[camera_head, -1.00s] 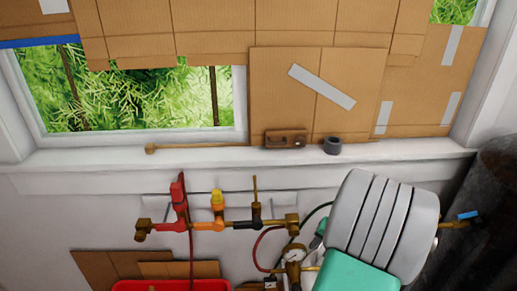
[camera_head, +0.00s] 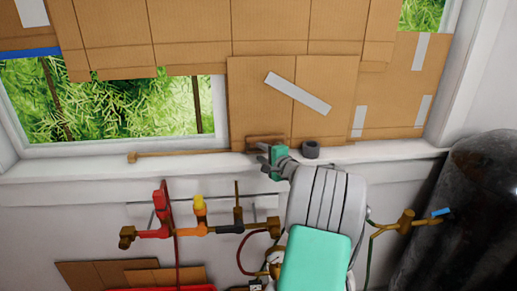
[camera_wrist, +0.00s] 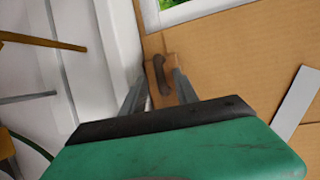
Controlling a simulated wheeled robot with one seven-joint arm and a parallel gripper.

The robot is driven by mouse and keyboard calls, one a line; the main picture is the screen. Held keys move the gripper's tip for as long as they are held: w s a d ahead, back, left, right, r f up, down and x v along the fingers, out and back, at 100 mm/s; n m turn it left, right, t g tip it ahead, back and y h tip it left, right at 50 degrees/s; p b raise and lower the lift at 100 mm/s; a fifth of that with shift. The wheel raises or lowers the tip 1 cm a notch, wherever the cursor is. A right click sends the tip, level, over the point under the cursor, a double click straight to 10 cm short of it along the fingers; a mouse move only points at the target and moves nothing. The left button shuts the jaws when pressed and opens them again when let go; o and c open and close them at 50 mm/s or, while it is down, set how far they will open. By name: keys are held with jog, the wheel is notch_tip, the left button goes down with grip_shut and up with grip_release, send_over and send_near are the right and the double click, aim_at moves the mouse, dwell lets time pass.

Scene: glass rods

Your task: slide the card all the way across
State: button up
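The card is a brown cardboard panel (camera_head: 245,95) with a grey tape strip, standing against the window above the sill. Its left edge is beside the uncovered window opening (camera_head: 110,100). A small brown handle (camera_wrist: 159,76) is fixed low on the card; in the head view the handle (camera_head: 265,138) is partly hidden by my gripper. My gripper (camera_head: 268,158) is at the sill just in front of the handle. In the wrist view its two fingers (camera_wrist: 161,88) are apart, one on each side of the handle. I cannot tell whether they touch it.
A grey tape roll (camera_head: 310,149) sits on the sill right of my gripper. A thin brown rod (camera_head: 180,154) lies along the sill to the left. Red, yellow and brass valves (camera_head: 199,220) stand below the sill. A dark cylinder (camera_head: 470,220) is at the right.

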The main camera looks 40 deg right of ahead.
jog(key=shift+x, duration=1.5)
jog(key=shift+c, duration=0.5)
jog(key=shift+s, duration=0.1)
grip_shut()
jog(key=shift+f, duration=0.15)
